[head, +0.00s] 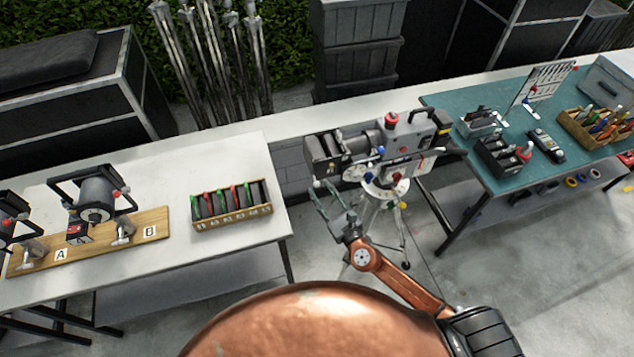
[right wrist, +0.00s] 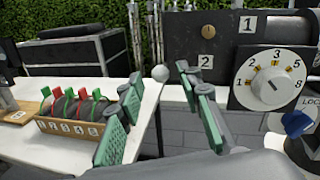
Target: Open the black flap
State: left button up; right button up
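A grey camera (head: 405,137) stands on a tripod in the middle of the head view. A black box-shaped part (head: 322,155) is at its left end; I cannot tell for sure which piece is the black flap. In the right wrist view a dark panel (right wrist: 203,30) marked 1 and 2 shows beside a white numbered dial (right wrist: 272,80). My right gripper (head: 328,197) is open, just below and in front of the camera's left end. In the right wrist view its green-padded fingers (right wrist: 165,115) are apart, with a pale round knob (right wrist: 160,73) beyond the gap. My left gripper is not in view.
A white table (head: 150,185) on the left bears a wooden rack (head: 232,213) of several cartridges and a wooden board (head: 150,228) marked A and B. A teal-topped bench (head: 510,172) with tools stands at the right. Tripod legs (head: 402,235) stand below the camera.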

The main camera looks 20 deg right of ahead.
aim_at(317, 184)
jog(key=shift+x, duration=1.7)
grip_shut()
